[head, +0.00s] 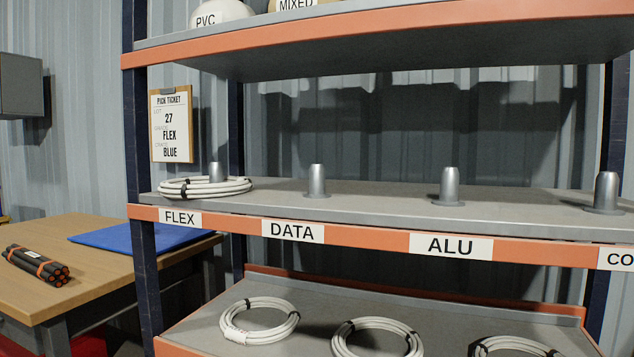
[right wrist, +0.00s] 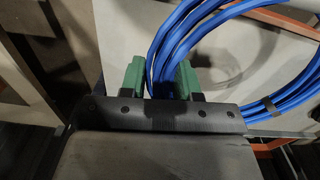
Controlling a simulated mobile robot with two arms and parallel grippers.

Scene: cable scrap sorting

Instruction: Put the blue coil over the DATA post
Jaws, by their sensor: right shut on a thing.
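The blue coil (right wrist: 178,45) shows only in the right wrist view, with part of it cut off by the frame. Its cables pass between the green fingers of my right gripper (right wrist: 160,76), which is shut on it. The DATA post (head: 316,181) is a bare grey metal post on the middle shelf (head: 375,198), above the DATA label (head: 292,231) in the head view. No coil is around it. My right gripper and the blue coil are not in the head view. My left gripper is in neither view.
A white coil (head: 190,188) lies around the FLEX post (head: 216,172). The ALU post (head: 447,186) and the far right post (head: 605,190) are bare. White coils (head: 262,335) lie on the lower shelf. The upper shelf (head: 400,40) overhangs the posts. A pick ticket (head: 171,125) reads FLEX, BLUE.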

